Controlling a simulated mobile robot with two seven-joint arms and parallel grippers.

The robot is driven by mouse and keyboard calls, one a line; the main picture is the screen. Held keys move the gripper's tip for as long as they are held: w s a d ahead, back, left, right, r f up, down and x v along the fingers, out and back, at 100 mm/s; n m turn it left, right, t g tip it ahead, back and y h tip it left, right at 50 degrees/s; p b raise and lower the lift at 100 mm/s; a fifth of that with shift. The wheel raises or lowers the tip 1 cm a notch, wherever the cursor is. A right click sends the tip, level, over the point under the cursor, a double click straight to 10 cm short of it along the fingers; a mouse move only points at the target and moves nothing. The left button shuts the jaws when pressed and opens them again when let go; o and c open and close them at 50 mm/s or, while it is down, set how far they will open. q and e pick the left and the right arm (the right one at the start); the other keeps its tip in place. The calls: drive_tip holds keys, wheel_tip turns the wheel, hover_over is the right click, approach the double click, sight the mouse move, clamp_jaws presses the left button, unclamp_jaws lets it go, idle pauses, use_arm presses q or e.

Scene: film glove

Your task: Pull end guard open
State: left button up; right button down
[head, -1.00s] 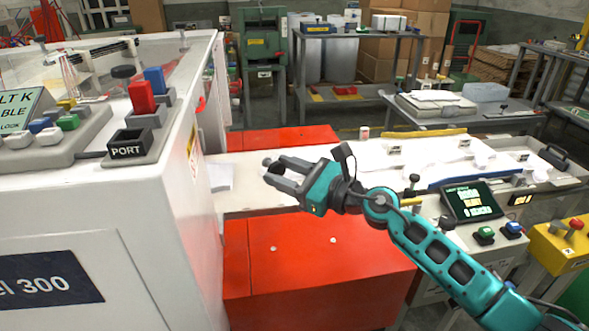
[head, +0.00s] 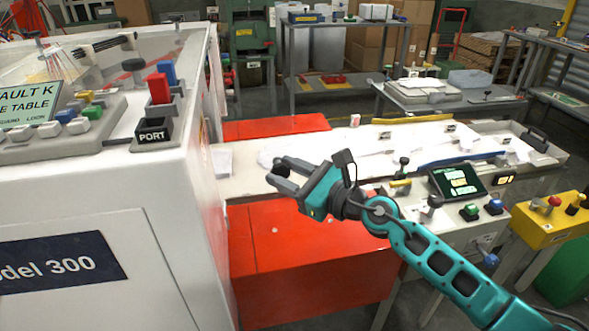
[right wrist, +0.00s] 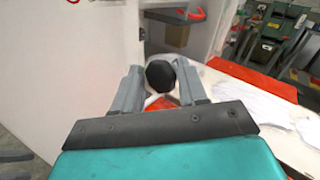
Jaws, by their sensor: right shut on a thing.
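The white machine (head: 95,200) marked "Model 300" fills the left. Its end side faces the red boxes and the long table. My right gripper (head: 282,177) hangs over the near edge of the table, right of the machine's end, fingers pointing left. In the right wrist view its fingers (right wrist: 160,88) are closed around a round black knob (right wrist: 160,75) with a pale part below it. A white panel (right wrist: 95,60) stands just left of the fingers there. I cannot tell whether the knob joins that panel, or which part is the end guard. My left gripper is not in view.
Red boxes (head: 310,260) stand below the table (head: 245,185), beneath my right arm. A control panel with a screen (head: 458,182) and a yellow box (head: 548,222) are at the right. Grey shelves (head: 345,85) stand behind. White sheets lie on the table.

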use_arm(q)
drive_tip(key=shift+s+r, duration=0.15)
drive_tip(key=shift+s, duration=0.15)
use_arm(e)
drive_tip(key=shift+s+a+g+y, duration=0.35)
drive_tip(key=shift+s+a, duration=0.4)
drive_tip(key=shift+s, duration=0.3)
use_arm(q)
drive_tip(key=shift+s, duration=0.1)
use_arm(e)
drive_tip(key=c, duration=1.1)
unclamp_jaws()
drive_tip(key=o, duration=0.4)
drive_tip(key=shift+a, duration=0.15)
drive_tip(key=shift+o, duration=0.2)
use_arm(q)
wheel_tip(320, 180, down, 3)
drive_tip(key=b, duration=0.2)
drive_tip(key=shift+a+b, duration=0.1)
drive_tip(key=shift+b, duration=0.2)
use_arm(e)
drive_tip(key=v, duration=1.3)
drive_tip(key=shift+w+d, duration=0.15)
drive_tip(key=shift+d, duration=0.15)
